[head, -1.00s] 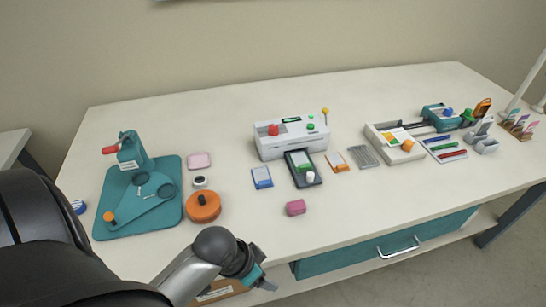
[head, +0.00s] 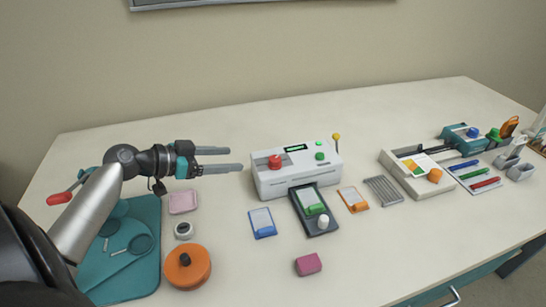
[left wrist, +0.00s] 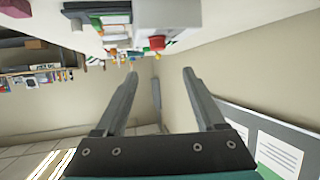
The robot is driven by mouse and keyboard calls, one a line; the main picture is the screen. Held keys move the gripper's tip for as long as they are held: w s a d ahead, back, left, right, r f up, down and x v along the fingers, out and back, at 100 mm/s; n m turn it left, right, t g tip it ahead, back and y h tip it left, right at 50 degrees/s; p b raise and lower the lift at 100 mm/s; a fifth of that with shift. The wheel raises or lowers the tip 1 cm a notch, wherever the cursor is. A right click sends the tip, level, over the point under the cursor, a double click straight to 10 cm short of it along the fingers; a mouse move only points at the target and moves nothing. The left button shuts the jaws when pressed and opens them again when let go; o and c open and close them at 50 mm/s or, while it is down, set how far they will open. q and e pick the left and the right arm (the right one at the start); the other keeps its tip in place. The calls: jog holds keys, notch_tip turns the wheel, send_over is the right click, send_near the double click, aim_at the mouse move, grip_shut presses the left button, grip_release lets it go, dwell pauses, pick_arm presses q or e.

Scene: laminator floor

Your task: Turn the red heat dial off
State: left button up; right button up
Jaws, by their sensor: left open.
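The red heat dial (head: 275,162) sits on the top left of the white laminator (head: 290,183), which also carries a dark display, green buttons and a yellow-tipped lever. My left gripper (head: 236,159) is open and empty, left of the laminator, its fingers pointing right toward the dial and apart from it. In the left wrist view, my open fingers (left wrist: 158,72) frame empty space, with the red dial (left wrist: 157,42) beyond them near the top. My right gripper is out of view.
A dark tray with a green-clipped card (head: 313,207) stands at the laminator's front. Blue (head: 262,222) and orange (head: 353,198) cards lie either side. An orange round tool (head: 187,266), a pink block (head: 308,264) and a teal mat (head: 150,270) are nearer. The table behind the laminator is clear.

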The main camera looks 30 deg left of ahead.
aim_at(274, 159)
pick_arm(q)
jog(key=x, duration=1.4)
jog(key=shift+w+d+f, duration=0.1)
jog(key=shift+d+f, duration=0.15)
jog(key=shift+d, duration=0.05)
jog(key=shift+c, duration=0.3)
grip_shut()
